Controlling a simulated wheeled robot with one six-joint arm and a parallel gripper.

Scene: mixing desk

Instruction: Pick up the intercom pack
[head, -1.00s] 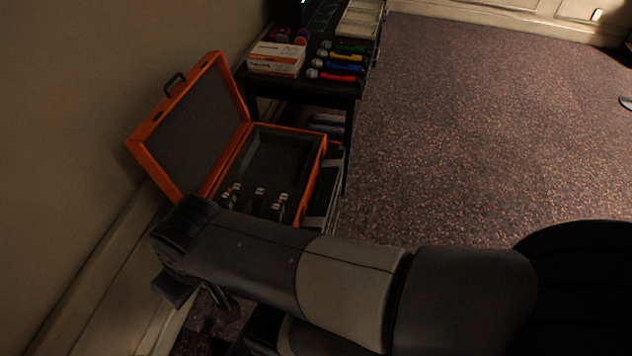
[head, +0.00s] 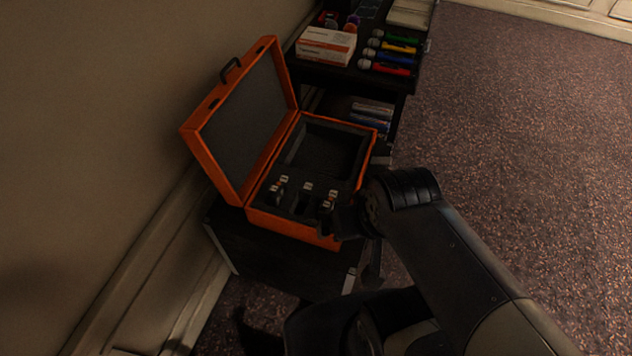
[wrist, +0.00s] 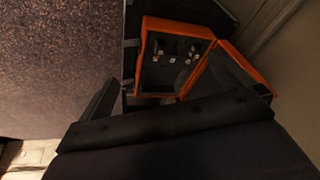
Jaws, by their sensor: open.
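An open orange case (head: 292,226) stands on a dark stand, its lid (head: 238,125) leaning back to the left. Several small dark items with pale tops (head: 307,187) sit upright in its grey foam. They are too small to tell which is an intercom pack. The case (wrist: 147,52) also shows in the wrist view, with the small items (wrist: 172,58) in its upper part. My gripper (wrist: 182,95) is open and empty there, its dark fingers wide apart. In the head view my wrist is beside the case's front right corner, and the fingers are mostly hidden.
A dark desk behind the case holds a white and orange box (head: 326,45) and several microphones with coloured bands (head: 388,55). Blue and white items (head: 370,115) lie on a shelf below. A wall is close on the left. Carpet (head: 530,150) is clear on the right.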

